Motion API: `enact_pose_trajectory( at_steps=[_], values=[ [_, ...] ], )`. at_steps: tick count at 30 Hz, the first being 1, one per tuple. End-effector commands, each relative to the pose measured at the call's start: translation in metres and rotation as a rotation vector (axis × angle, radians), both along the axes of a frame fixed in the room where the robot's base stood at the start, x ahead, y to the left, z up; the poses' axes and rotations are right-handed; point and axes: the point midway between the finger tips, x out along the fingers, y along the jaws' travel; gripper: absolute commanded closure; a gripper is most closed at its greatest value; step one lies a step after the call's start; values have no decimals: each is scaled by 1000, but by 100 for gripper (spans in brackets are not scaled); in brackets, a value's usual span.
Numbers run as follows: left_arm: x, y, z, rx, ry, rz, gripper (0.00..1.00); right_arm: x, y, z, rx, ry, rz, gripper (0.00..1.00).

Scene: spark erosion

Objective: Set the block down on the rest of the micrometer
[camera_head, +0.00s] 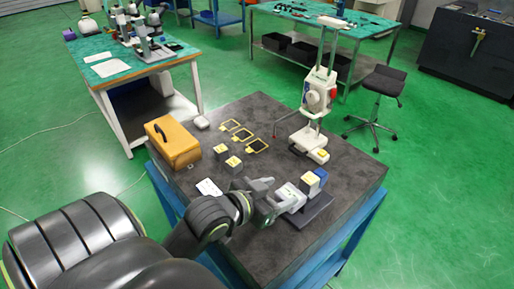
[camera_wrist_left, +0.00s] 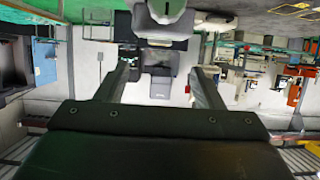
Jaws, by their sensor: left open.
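A pale block with a yellow top (camera_head: 310,181) sits at the upper part of the bench micrometer, between its white-grey barrel (camera_head: 290,197) and a blue part (camera_head: 321,174). I cannot tell whether it touches the rest, which is hidden. The micrometer's dark base (camera_head: 312,212) is near the table's front right. My left gripper (camera_head: 272,200) is open beside the barrel, to the left of the block and apart from it. In the left wrist view its fingers (camera_wrist_left: 160,72) are spread with nothing held between them. A pale rounded part (camera_wrist_left: 165,10) shows at the top edge there. My right gripper is out of view.
A yellow toolbox (camera_head: 172,142) is at the left. A tall white instrument (camera_head: 318,97) stands at the back right. A white card (camera_head: 208,187) lies near my arm.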

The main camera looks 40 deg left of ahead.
Motion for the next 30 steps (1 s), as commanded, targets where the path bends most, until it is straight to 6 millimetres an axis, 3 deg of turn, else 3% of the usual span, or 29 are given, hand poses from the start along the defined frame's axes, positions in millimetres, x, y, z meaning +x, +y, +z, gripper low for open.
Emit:
enact_pose_trajectory(
  at_steps=[3, 12, 18, 30],
  values=[
    [-17, 2, 14, -2, 4, 0, 39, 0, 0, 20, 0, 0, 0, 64],
    [-48, 7, 25, -1, 3, -1, 39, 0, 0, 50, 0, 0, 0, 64],
    [-59, 8, 27, -1, 0, 0, 39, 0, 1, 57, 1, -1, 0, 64],
    [-60, 8, 27, 0, -2, 0, 39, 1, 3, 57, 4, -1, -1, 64]
  ],
)
